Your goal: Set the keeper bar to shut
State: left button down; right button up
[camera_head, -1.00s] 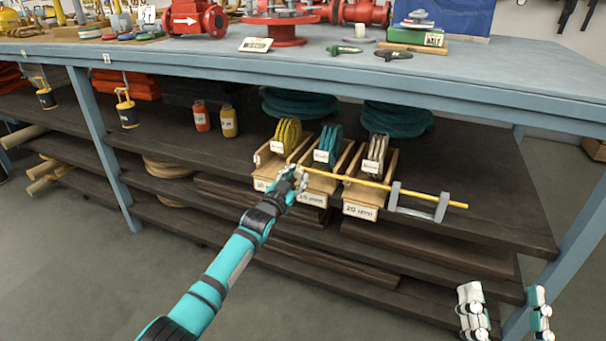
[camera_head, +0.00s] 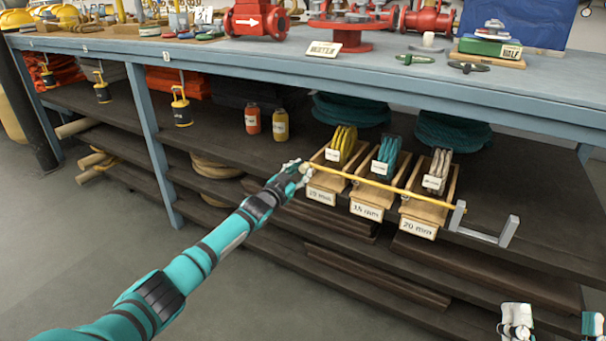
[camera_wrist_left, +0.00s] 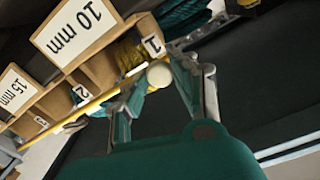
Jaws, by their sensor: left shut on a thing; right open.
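The keeper bar, a thin yellow rod (camera_head: 390,187), runs across the fronts of the wooden bins marked 10 mm (camera_head: 320,196), 15 mm (camera_head: 366,210) and 20 mm (camera_head: 418,228). Its right end lies at the left post of the grey two-post bracket (camera_head: 483,236); the right post stands clear of it. My left gripper (camera_head: 303,168) is shut on the bar's left end, beside the 10 mm bin. The left wrist view shows the pale round knob (camera_wrist_left: 159,75) between the fingers. My right gripper (camera_head: 555,323) is open and empty at the lower right.
The bins hold yellow, teal and pale coils and stand on a dark shelf (camera_head: 540,240) under the blue-grey workbench (camera_head: 400,75). Orange and yellow bottles (camera_head: 266,122) stand left of them. Teal hose coils (camera_head: 452,130) lie behind. Open floor lies in front.

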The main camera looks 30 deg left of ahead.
pick_arm(q)
jog(key=c, duration=1)
grip_release()
jog(key=shift+s, duration=0.1)
jog(key=shift+s+f, duration=0.1)
jog(key=shift+s, duration=0.2)
jog(key=s, duration=1.1)
jog(key=shift+s+a, duration=0.15)
jog(key=shift+a, duration=0.1)
jog(key=shift+d, duration=0.1)
